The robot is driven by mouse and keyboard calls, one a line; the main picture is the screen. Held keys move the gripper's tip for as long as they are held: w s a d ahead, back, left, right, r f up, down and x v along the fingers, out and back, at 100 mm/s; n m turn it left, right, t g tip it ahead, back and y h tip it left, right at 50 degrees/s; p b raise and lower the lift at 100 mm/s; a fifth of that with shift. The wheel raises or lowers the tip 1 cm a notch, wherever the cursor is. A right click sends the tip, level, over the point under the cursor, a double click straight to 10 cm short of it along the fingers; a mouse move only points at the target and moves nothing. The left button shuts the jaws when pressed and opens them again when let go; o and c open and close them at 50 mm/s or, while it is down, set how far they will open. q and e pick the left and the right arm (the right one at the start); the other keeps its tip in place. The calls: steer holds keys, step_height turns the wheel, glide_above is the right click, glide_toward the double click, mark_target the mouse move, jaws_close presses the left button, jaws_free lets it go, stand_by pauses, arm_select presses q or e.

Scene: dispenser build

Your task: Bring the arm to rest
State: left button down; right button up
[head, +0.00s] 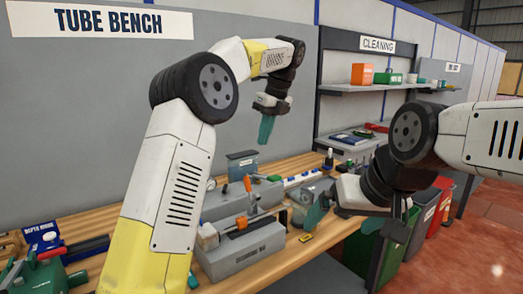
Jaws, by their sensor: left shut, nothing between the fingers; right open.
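My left arm rises from the lower left and bends over at the top. My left gripper (265,131) hangs with its teal fingers pointing down, above and behind the bench. The fingers are shut and empty, well clear of anything below. My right arm comes in from the right edge. My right gripper (342,218) is low over the right end of the wooden bench (305,254), its teal fingers spread wide apart and open. I see nothing held in it. Its wrist hides part of the area behind it.
A grey fixture (240,252) with an orange-handled clamp (250,194) stands on the bench below the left gripper. A green tool (36,274) lies at the lower left. Green (378,258) and red bins stand right of the bench. A cleaning shelf (385,88) is behind.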

arm_select(q)
steer(key=shift+r, duration=0.35)
